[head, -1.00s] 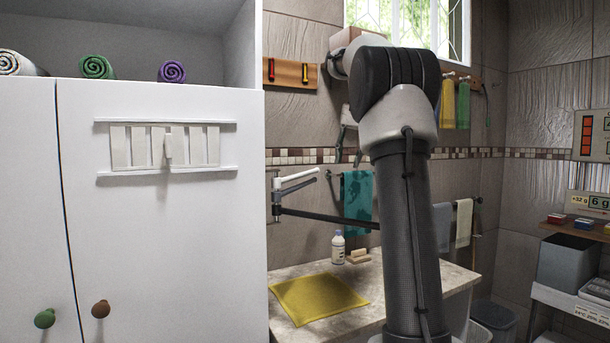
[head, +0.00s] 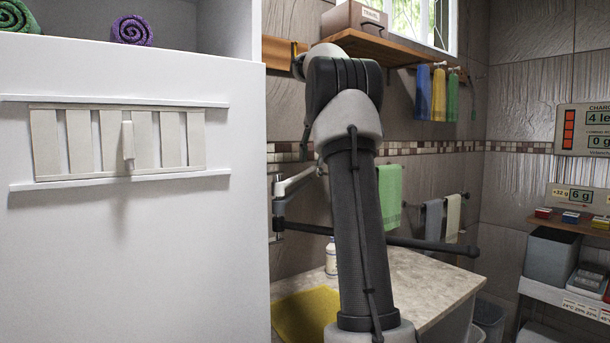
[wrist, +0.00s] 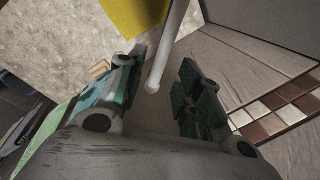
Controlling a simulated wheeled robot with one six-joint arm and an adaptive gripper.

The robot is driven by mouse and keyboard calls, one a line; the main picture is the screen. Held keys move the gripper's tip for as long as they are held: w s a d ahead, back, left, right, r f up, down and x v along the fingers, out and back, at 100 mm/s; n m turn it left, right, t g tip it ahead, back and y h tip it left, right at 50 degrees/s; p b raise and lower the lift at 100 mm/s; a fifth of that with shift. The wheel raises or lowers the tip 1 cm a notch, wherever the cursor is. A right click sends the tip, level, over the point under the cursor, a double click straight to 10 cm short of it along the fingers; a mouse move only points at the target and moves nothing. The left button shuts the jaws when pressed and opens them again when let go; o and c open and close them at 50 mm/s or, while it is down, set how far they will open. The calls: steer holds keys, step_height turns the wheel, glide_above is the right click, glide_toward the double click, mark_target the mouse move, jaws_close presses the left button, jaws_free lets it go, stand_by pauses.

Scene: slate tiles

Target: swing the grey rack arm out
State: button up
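The wall rack has a pale arm (head: 297,181) and a long black arm (head: 420,244). The black arm reaches right across the counter. A grey arm lies close under the pale one, but my own arm and the angle make it hard to separate. In the wrist view, my gripper (wrist: 162,60) is open, with its green-padded fingers apart. A light rod (wrist: 174,45) with a rounded tip shows between the fingers; I cannot tell whether it is the white or the grey arm, or whether it touches them. In the head view, my gripper is mostly hidden behind my arm.
A white cabinet (head: 130,250) stands close on the left. A stone counter (head: 425,285) with a yellow cloth (head: 303,314) and a bottle (head: 331,258) lies below. A shelf (head: 388,44) is above, and towels hang behind, including a green one (head: 389,194).

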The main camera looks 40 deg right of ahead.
steer(key=f, duration=0.3)
steer(key=w+f, duration=0.1)
steer(key=f, duration=0.1)
steer(key=shift+a+f, duration=0.35)
steer(key=shift+a, duration=0.05)
steer(key=shift+s, duration=0.1)
jaws_close()
